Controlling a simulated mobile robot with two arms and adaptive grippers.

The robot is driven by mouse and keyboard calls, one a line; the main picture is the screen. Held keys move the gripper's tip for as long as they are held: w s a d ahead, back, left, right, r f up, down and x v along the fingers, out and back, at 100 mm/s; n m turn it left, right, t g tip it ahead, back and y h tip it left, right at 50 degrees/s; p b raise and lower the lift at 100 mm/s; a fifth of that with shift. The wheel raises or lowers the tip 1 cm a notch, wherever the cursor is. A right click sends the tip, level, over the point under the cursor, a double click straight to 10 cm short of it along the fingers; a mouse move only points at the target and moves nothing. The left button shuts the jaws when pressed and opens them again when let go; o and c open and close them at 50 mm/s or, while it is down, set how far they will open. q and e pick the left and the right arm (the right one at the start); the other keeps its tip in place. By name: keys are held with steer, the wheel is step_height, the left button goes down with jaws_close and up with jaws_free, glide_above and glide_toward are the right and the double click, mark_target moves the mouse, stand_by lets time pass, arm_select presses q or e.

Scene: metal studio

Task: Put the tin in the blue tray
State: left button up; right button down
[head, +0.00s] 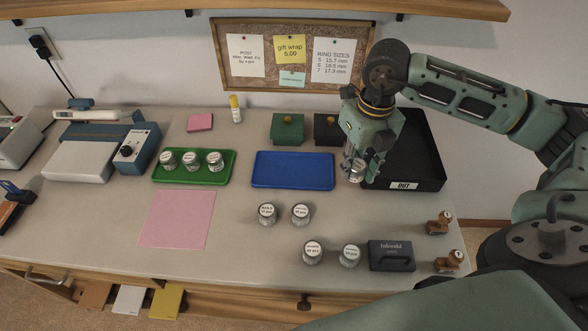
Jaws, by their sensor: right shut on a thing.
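The blue tray (293,170) lies empty in the middle of the bench. My right gripper (358,168) points down just right of the blue tray, at the left edge of the black OUT tray. It is shut on a small round tin (356,173) with a pale labelled lid. The fingers partly cover this tin, and I cannot tell whether it touches the bench. Similar tins stand in the green tray (221,179) and on the bench in front, among them one (267,213) and another (301,214). My left gripper is not in view.
The black OUT tray (425,183) stands right of the gripper. A green box (288,130) and a black box stand behind the blue tray. Two tins, a dark block (391,256) and small brown bottles (439,223) stand near the front edge. A pink sheet (177,219) lies at front left.

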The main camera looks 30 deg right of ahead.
steer(key=shift+w+d, duration=0.35)
steer(key=shift+d, duration=0.2)
steer(key=shift+w+m, duration=0.3)
steer(key=shift+w, duration=0.1)
steer(key=w+a+f+p, duration=0.2)
steer(key=w+f, duration=0.1)
steer(key=w, duration=0.2)
glide_above(316, 172)
step_height(316, 172, down, 3)
steer(key=shift+s+d+f, duration=0.1)
steer(key=shift+s+d, duration=0.05)
steer(key=shift+f, duration=0.1)
steer(key=shift+f+p, duration=0.3)
steer(key=shift+p, duration=0.05)
step_height(316, 172, down, 4)
steer(key=shift+r+p, duration=0.25)
steer(key=shift+p, duration=0.15)
steer(key=shift+f, duration=0.1)
steer(key=c, duration=1.9)
jaws_free()
steer(key=shift+f, duration=0.1)
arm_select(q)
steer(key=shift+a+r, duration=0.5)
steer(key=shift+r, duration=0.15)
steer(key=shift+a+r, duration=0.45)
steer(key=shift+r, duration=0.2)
arm_select(e)
steer(key=o, duration=0.5)
